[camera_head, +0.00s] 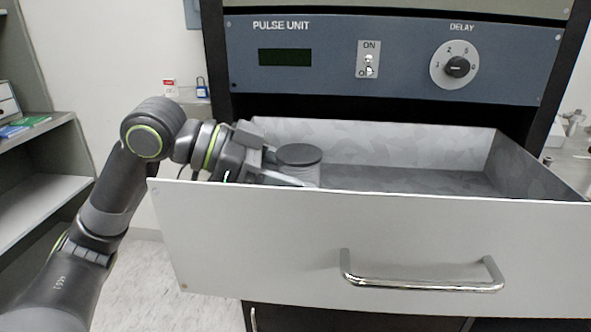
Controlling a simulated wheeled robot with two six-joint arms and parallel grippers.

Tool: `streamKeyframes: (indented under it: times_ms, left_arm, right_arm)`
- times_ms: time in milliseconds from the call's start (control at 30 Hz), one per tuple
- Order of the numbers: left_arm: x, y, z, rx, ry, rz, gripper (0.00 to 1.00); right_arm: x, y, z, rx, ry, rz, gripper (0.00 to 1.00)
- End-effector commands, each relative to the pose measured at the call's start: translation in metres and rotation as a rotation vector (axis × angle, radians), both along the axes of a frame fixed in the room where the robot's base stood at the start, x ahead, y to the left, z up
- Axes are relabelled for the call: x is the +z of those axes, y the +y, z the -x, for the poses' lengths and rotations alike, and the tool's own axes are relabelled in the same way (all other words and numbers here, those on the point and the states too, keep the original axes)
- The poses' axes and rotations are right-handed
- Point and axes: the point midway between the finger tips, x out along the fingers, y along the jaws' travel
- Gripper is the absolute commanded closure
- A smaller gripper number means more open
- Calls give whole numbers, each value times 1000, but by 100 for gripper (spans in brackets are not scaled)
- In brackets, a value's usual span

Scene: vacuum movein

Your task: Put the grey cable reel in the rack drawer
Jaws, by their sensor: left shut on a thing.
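The rack drawer (380,232) is pulled open toward me, with its grey front panel and metal handle facing me. The grey cable reel (299,155) is inside the drawer's outline at the left, with its dark round top facing up. My left gripper (290,172) reaches over the drawer's left side and is shut on the reel. The front panel hides the reel's lower part, so I cannot tell whether it touches the drawer floor. My right gripper is not in view.
The Pulse Unit panel (310,55) with a switch and a delay dial (457,66) is above the drawer. A shelf unit (40,170) stands at the left. A red-and-white item and a blue padlock (201,88) are behind my arm. The drawer's middle and right look empty.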

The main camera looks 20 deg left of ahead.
Motion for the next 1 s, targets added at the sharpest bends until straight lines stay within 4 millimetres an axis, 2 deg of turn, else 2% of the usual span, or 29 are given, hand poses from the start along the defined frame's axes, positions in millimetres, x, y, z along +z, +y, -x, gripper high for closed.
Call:
streamKeyframes:
  times_ms: [33, 200, 467, 600, 667, 1000]
  left_arm:
    - [0, 0, 0, 0, 0, 0, 49]
    - [1, 0, 0, 0, 0, 0, 29]
    - [1, 0, 0, 0, -1, 0, 29]
    - [9, 0, 0, 1, -4, -1, 29]
    - [17, 0, 0, 1, -3, 0, 29]
    - [23, 26, 11, 6, 1, -5, 29]
  right_arm:
    - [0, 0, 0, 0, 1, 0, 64]
    - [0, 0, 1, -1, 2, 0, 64]
    - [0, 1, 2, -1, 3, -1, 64]
    - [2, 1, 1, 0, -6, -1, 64]
    - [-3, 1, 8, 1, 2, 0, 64]
    - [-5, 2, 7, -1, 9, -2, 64]
